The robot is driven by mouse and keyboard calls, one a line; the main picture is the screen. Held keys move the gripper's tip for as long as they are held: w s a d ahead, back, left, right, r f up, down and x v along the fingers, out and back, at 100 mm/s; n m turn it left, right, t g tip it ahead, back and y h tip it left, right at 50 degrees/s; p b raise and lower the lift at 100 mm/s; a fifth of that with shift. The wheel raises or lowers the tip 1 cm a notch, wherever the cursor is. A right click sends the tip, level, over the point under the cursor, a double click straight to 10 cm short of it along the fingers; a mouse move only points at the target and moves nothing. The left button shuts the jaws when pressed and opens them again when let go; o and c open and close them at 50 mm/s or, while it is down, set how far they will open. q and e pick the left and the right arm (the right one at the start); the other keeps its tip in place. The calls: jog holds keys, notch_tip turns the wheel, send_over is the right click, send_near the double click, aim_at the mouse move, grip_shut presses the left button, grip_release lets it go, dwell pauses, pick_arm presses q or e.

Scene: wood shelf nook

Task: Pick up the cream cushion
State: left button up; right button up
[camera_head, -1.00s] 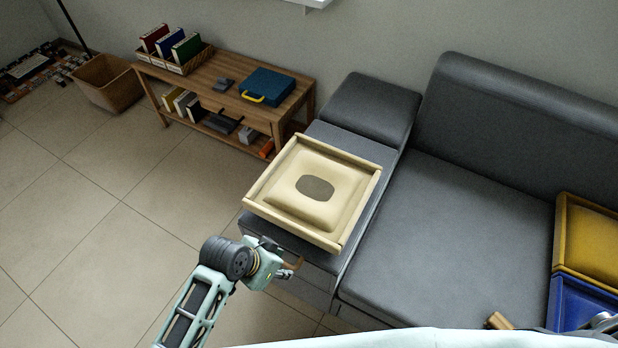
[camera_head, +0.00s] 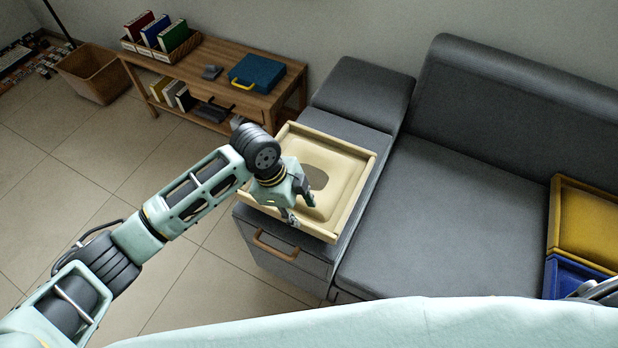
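The cream cushion (camera_head: 343,178) lies flat in a pale wooden tray (camera_head: 354,200) on the grey sofa's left arm. A grey oval patch marks its middle. My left gripper (camera_head: 301,206) is over the near left part of the cushion, pointing down. Its fingers look apart with nothing between them. I cannot tell whether they touch the cushion. The gripper and wrist hide the cushion's left part. My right gripper is not in view; only a bit of dark arm shows at the right edge.
A yellow tray (camera_head: 585,222) and a blue tray (camera_head: 566,277) stand on the sofa's right. A low wooden shelf (camera_head: 215,62) with books and a blue case (camera_head: 258,73) stands behind. A drawer handle (camera_head: 272,246) sticks out below the cushion. The sofa seat (camera_head: 440,220) is clear.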

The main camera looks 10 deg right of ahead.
pick_arm(q)
jog(key=w+a+m, duration=0.1)
jog(key=w+a+r+m+y, duration=0.1)
jog(key=w+a+r, duration=0.1)
jog(key=a, duration=0.1)
jog(key=shift+w+r+m+y, duration=0.15)
jog(key=shift+w+m+y, duration=0.2)
jog(key=shift+m+y, duration=0.05)
jog(key=f, duration=0.7)
jog(key=shift+s+d+f, duration=0.3)
jog(key=shift+s+d, duration=0.1)
jog(key=shift+c, duration=0.3)
grip_shut()
jog(key=shift+r, duration=0.1)
